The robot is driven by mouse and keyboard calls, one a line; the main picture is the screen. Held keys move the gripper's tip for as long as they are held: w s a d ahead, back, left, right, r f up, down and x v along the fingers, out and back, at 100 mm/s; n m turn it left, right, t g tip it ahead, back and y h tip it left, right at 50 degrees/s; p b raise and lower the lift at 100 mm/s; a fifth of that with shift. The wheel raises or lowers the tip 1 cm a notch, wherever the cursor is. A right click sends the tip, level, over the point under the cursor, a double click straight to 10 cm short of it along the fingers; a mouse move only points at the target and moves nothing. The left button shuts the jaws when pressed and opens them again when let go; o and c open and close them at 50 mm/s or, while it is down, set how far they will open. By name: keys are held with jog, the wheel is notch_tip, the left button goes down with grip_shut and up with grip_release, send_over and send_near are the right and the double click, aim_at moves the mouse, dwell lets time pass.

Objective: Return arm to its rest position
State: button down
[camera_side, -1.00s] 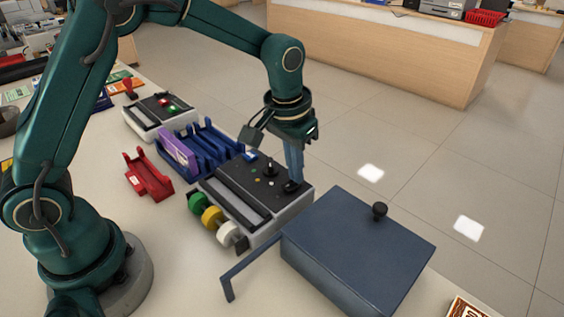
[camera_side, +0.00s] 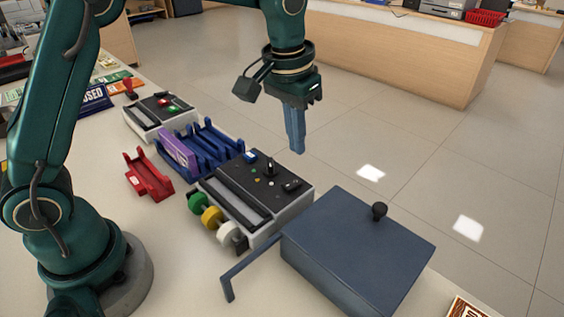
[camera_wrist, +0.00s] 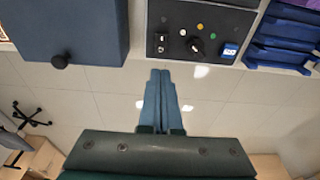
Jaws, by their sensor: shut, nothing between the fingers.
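My gripper (camera_side: 297,148) is shut and empty. In the side view it hangs in the air, fingers pointing down, above and behind the grey control box (camera_side: 262,196) with the black top. The fingers are apart from the box. In the wrist view the shut gripper fingers (camera_wrist: 160,75) show in the middle, with the control box (camera_wrist: 200,30) at the top. The black switch and knob on its top stand clear of the fingers.
A dark blue lidded box (camera_side: 350,245) with a black knob stands right of the control box. Blue racks (camera_side: 215,145), a red holder (camera_side: 147,177) and another grey box (camera_side: 158,115) stand to the left. Open air lies over the floor behind the counter.

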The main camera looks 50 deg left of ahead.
jog(key=shift+r, duration=0.15)
jog(key=s+a+r+t, duration=0.3)
jog(key=s+r, duration=0.5)
jog(key=r, duration=0.1)
jog(key=s+a+f, duration=0.1)
jog(key=s+f, duration=0.5)
jog(key=s, duration=0.4)
jog(key=shift+s+a+f+t, duration=0.25)
jog(key=shift+f+t, duration=0.1)
jog(key=shift+t, duration=0.05)
